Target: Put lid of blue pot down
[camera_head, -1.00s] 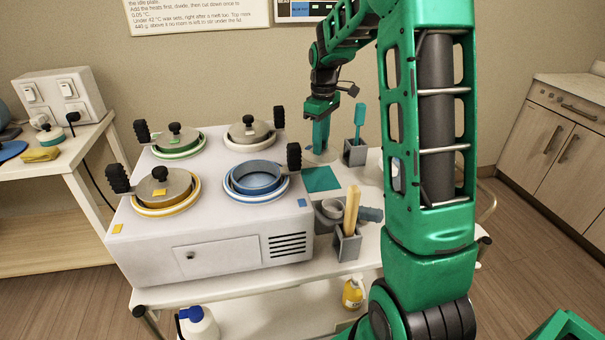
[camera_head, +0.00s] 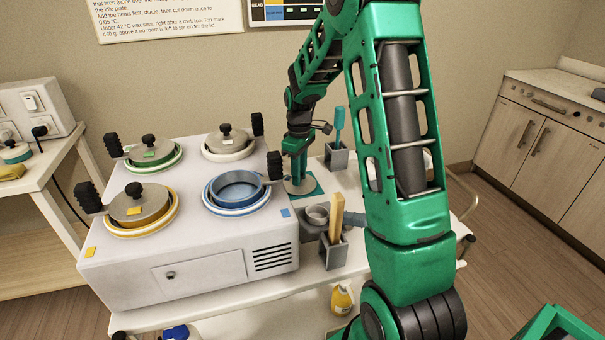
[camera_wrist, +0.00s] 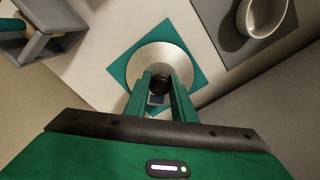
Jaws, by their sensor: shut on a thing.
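The blue pot (camera_head: 237,190) sits uncovered in its blue-ringed well at the front right of the white warmer. Its lid (camera_head: 299,186) is a round metal disc with a black knob, and it also shows in the wrist view (camera_wrist: 150,62). My gripper (camera_head: 297,165) is shut on the lid's knob, with the fingers pointing down in the wrist view (camera_wrist: 160,88). The lid is over the teal square mat (camera_wrist: 195,73), whose corners show around it. I cannot tell whether the lid touches the mat.
Lidded pots with yellow (camera_head: 140,205), green (camera_head: 151,150) and white (camera_head: 228,142) rings fill the other wells. A grey holder with a teal spatula (camera_head: 339,125) stands behind the mat. A small cup (camera_head: 317,214) and a holder with a wooden stick (camera_head: 336,220) stand in front.

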